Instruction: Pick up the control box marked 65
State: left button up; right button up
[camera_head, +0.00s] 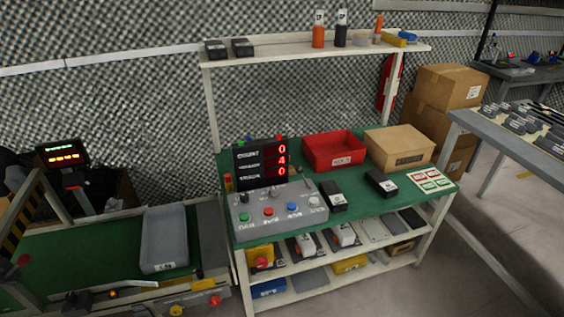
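Two small black boxes with white labels lie on the green top of the workbench (355,165), one left (333,195) and one right (381,183). Two more black boxes lie on the upper shelf at its left end, one left (215,48) and one right (242,46). Several boxes with buttons stand on the lower shelf, including a yellow one with a red button (261,257) and white-topped ones (343,234). The markings are too small to read, so I cannot tell which is 65. Neither of my grippers is in view.
A grey button panel (275,211) and a red-digit display (262,163) occupy the bench's left. A red bin (333,150) and a tan bin (400,148) stand behind. A conveyor with a grey tray (164,239) is left; another table (515,145) is right. Floor shows between the tables.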

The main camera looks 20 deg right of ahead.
aim_at(385, 187)
jog(key=z, duration=1.35)
jog(key=i+l+u, duration=0.15)
jog(key=i+l, duration=0.3)
jog(key=i, duration=0.1)
